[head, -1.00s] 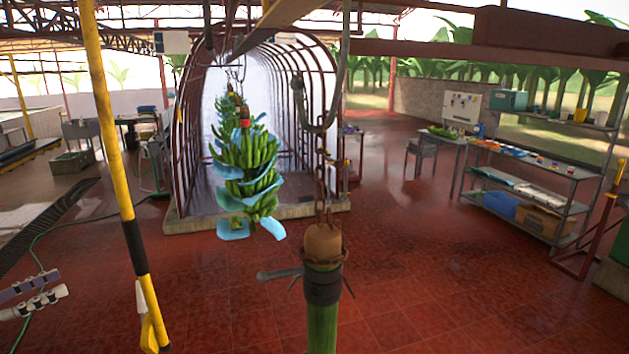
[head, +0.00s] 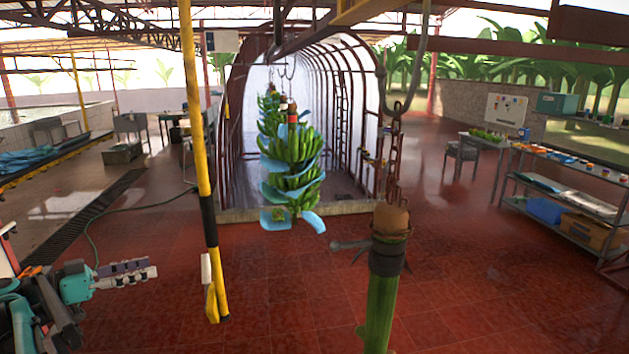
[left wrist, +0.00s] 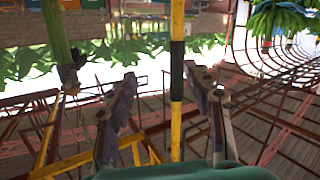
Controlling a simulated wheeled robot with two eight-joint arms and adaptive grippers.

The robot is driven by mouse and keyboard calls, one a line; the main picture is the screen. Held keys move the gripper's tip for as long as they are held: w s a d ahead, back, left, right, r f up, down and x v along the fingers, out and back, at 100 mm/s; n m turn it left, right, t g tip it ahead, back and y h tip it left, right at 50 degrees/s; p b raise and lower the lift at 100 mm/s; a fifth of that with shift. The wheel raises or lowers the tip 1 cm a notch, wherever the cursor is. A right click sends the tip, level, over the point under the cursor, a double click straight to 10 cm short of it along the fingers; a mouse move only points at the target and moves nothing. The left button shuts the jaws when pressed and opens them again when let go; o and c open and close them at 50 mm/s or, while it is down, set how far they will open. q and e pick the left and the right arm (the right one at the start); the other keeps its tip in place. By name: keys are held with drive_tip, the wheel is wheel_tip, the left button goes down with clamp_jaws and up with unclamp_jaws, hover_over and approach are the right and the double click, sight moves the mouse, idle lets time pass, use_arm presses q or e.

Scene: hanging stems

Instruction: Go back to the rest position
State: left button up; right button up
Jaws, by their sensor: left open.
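My left gripper (head: 128,273) is at the lower left of the head view, left of a yellow pole and apart from it. In the left wrist view its two fingers (left wrist: 165,105) are spread wide with nothing held between them. The yellow pole (left wrist: 177,60) passes behind that gap. A green hanging stem (head: 381,300) with a brown cut top hangs from a chain at centre right, clear of the gripper. My right gripper is not in view.
The yellow pole (head: 200,150) with a black band stands between my left gripper and the hanging banana bunches (head: 290,165) with blue sheets. An arched tunnel (head: 345,110) is behind them. A metal shelf (head: 570,185) is at right. Red floor lies open between.

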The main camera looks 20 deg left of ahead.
use_arm(q)
drive_tip(key=w+d+f+n+g+b, duration=0.1)
drive_tip(key=w+d+f+g+b, duration=0.15)
drive_tip(key=d+f, duration=0.45)
drive_tip(key=w+d+f+n+g+y+b, duration=0.1)
drive_tip(key=w+d+f+g+b, duration=0.15)
drive_tip(key=d, duration=0.75)
drive_tip(key=w+d+f+n+g+b, duration=0.1)
drive_tip(key=w+d+f+b, duration=0.15)
drive_tip(key=d+f, duration=0.5)
drive_tip(key=s+d+f+y+b, duration=0.3)
drive_tip(key=s+d+f, duration=0.2)
drive_tip(key=d+f, duration=0.4)
drive_tip(key=s+d+f+g+y+b, duration=0.1)
drive_tip(key=s+d+f+b, duration=0.3)
drive_tip(key=d+f, duration=0.6)
drive_tip(key=shift+s+f+y+b, duration=0.15)
drive_tip(key=shift+s+y+b, duration=0.15)
drive_tip(key=shift+s+y, duration=0.6)
drive_tip(key=shift+d, duration=0.1)
